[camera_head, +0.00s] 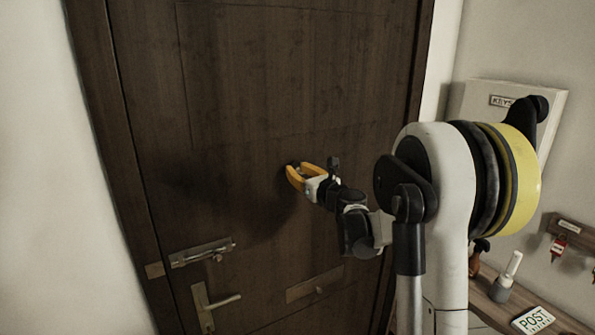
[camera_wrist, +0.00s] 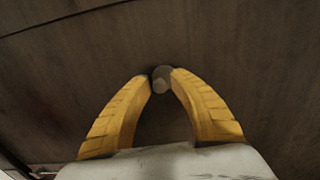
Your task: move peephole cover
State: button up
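The peephole cover (camera_wrist: 162,74) is a small, round, grey piece on the dark wooden door (camera_head: 240,80). In the wrist view it sits between the tips of my gripper's two yellow fingers (camera_wrist: 161,80). A smaller, lighter round part shows at its lower edge. The fingertips appear to touch its two sides, so my gripper looks shut on it. In the head view my gripper (camera_head: 292,172) is at the middle of the door, and the cover is mostly hidden by the fingers.
A slide bolt (camera_head: 202,252) and a lever handle (camera_head: 218,303) are low on the door's left. A mail slot plate (camera_head: 314,284) is below my gripper. At right are a key box (camera_head: 510,100), hanging keys (camera_head: 558,245) and a shelf with a POST sign (camera_head: 533,321).

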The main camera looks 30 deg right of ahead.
aim_at(307, 175)
grip_shut()
jog(key=shift+d+f+n+b, duration=0.1)
jog(key=shift+f+n+b, duration=0.4)
jog(key=shift+n+b, duration=0.6)
jog(key=n, duration=0.1)
jog(key=n+b, duration=0.2)
jog(key=shift+d+f+n, duration=0.3)
jog(key=shift+d+f, duration=0.05)
jog(key=shift+f, duration=0.05)
jog(key=n, duration=0.1)
jog(key=n+b, duration=0.1)
jog(key=n, duration=0.1)
jog(key=d+n+b, duration=0.1)
jog(key=shift+f+n, duration=0.3)
jog(key=shift+f, duration=0.05)
jog(key=shift+d+n+b, duration=0.35)
jog(key=shift+n, duration=0.75)
jog(key=shift+d+n+b, duration=0.3)
jog(key=shift+n, duration=0.8)
